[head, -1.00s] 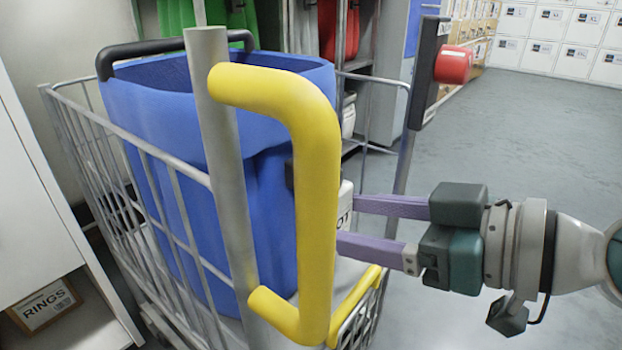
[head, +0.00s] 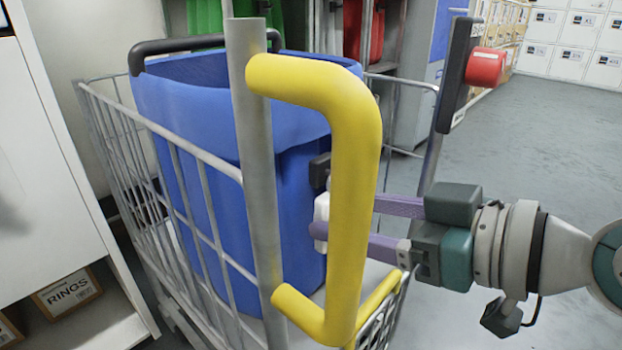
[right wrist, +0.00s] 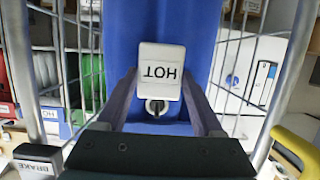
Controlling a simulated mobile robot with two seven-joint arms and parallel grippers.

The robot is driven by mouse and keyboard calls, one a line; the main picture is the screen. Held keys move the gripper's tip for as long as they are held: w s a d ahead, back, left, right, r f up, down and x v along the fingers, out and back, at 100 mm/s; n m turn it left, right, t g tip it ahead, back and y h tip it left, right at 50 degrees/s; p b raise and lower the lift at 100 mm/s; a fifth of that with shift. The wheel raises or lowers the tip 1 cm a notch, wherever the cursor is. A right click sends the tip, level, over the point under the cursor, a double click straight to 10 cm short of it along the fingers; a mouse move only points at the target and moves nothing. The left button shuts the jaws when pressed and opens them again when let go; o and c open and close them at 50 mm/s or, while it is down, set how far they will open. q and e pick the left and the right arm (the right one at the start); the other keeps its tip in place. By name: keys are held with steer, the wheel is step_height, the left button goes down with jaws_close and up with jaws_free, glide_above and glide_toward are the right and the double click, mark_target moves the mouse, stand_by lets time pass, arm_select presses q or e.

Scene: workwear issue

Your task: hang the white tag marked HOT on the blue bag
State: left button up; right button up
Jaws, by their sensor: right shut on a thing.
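The blue bag (head: 215,120) stands upright in a wire cart, with a black handle (head: 200,43) across its top. My right gripper (right wrist: 160,74) is shut on the white tag (right wrist: 161,62), one finger on each side. In the head view the tag (head: 321,208) is beside the bag's right side, partly hidden behind the yellow handle. A small black piece (head: 319,171) shows just above it. I cannot tell whether the tag touches the bag. My left gripper is out of view.
The cart's grey post (head: 250,160) and yellow handle (head: 355,170) stand in front of the tag. A dark post with a red knob (head: 485,67) rises behind my right gripper. A white shelf (head: 60,170) is at left. Open floor (head: 540,140) lies to the right.

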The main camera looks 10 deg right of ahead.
steer(key=o, duration=1.3)
steer(key=shift+o, duration=0.2)
steer(key=v, duration=1)
steer(key=shift+p, duration=0.4)
